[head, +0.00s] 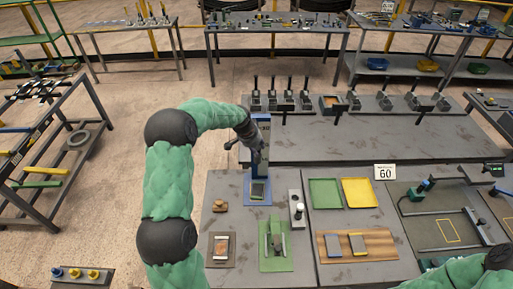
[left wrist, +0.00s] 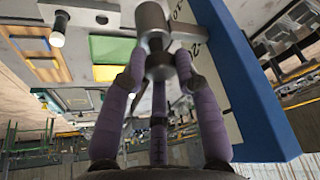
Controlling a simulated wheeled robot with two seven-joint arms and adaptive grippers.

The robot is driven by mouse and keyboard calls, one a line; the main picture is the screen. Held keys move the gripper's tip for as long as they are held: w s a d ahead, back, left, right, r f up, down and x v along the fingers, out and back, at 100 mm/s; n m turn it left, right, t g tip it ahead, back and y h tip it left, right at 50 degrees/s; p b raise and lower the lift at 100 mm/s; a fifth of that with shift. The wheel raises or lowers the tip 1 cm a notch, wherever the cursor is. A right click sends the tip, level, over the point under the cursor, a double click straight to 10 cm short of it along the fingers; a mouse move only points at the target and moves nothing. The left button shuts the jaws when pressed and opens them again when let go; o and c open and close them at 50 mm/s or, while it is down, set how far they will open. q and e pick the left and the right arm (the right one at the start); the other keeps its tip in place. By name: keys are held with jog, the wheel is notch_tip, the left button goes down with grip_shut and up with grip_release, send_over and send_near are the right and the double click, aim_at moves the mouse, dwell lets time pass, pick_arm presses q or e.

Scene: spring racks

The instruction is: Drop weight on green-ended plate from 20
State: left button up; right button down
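A blue drop stand (head: 257,196) stands on the grey bench, with a tall upright and a small dark plate with a greenish end (head: 258,187) on its base. In the left wrist view, its blue upright (left wrist: 240,80) carries a white scale with black figures. My left gripper (head: 257,143) is high at this upright, above the plate. Its purple fingers (left wrist: 160,68) close around a grey metal weight (left wrist: 155,22). The exact scale reading is not legible. My right arm shows at the lower right; its gripper is out of view.
Green (head: 325,193) and yellow (head: 359,192) trays lie right of the stand. Two plates (head: 345,245) lie on a wooden board below them. A green fixture (head: 276,245) stands in front. A "60" sign (head: 384,172) stands at right.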

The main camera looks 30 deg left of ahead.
pick_arm(q)
jog(key=o, duration=0.4)
jog(key=shift+w+r, duration=0.15)
jog(key=shift+w, duration=0.05)
jog(key=shift+s+r, duration=0.15)
jog(key=v, duration=1.1)
jog(key=shift+r, duration=0.2)
